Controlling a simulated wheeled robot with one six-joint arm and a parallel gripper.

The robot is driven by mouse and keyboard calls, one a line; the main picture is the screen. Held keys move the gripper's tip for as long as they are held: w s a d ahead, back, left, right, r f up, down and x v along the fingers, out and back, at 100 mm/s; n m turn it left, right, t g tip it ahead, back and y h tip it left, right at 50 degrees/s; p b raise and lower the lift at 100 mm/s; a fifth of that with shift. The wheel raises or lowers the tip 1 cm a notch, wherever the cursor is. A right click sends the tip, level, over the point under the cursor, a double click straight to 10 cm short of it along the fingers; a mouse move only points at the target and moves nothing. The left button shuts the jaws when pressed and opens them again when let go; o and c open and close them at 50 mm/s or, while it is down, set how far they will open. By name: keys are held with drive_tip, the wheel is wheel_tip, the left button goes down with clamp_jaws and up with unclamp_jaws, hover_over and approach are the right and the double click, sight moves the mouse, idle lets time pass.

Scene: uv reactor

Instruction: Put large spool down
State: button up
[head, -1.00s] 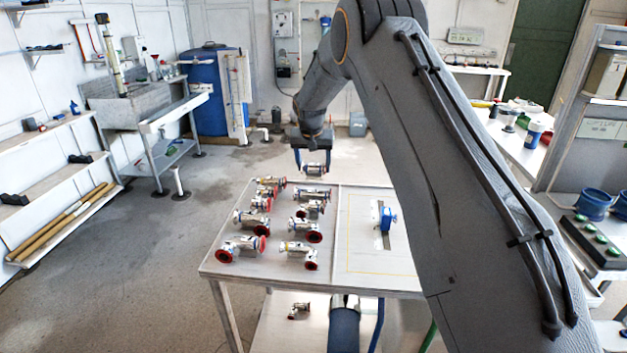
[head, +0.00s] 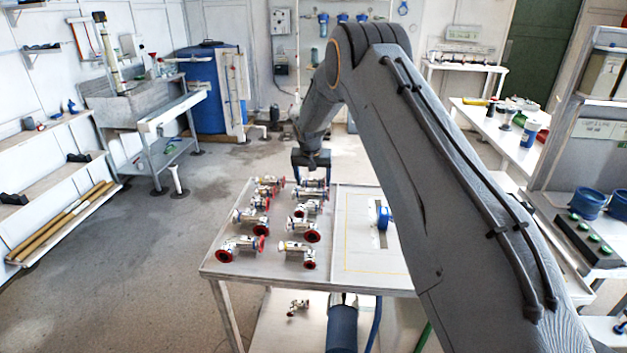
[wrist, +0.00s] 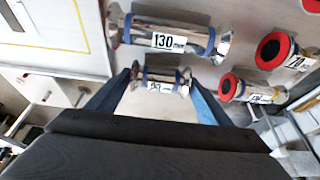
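My gripper (head: 311,184) is low over the far edge of the table, seen from the head. In the wrist view its two blue fingers (wrist: 160,85) stand at the two ends of a short metal spool with blue bands, taken as the large spool (wrist: 155,80). They appear shut on it. Its label is too small to read surely. It lies level, at or just above the tabletop; I cannot tell whether it touches. In the head view it is mostly hidden by the gripper and other spools.
Several spools with red ends stand in two columns on the table (head: 225,268), such as one at the front left (head: 240,247). The right panel (head: 357,255), outlined in yellow, holds a blue piece (head: 384,217).

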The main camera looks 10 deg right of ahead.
drive_tip(key=shift+o, duration=0.9)
drive_tip(key=shift+r, duration=0.45)
drive_tip(key=b+v, duration=0.3)
drive_tip(key=v, duration=0.9)
drive_tip(key=s+f+n+g, duration=0.1)
drive_tip(key=s+f, duration=0.1)
drive_tip(key=s, duration=2)
drive_tip(key=s+d+f+n+g+y, duration=0.1)
drive_tip(key=s+f+n+g, duration=0.1)
drive_tip(key=s, duration=2)
drive_tip(key=shift+s+d+f+n, duration=0.25)
drive_tip(key=shift+f+n, duration=0.05)
drive_tip(key=shift+f, duration=0.2)
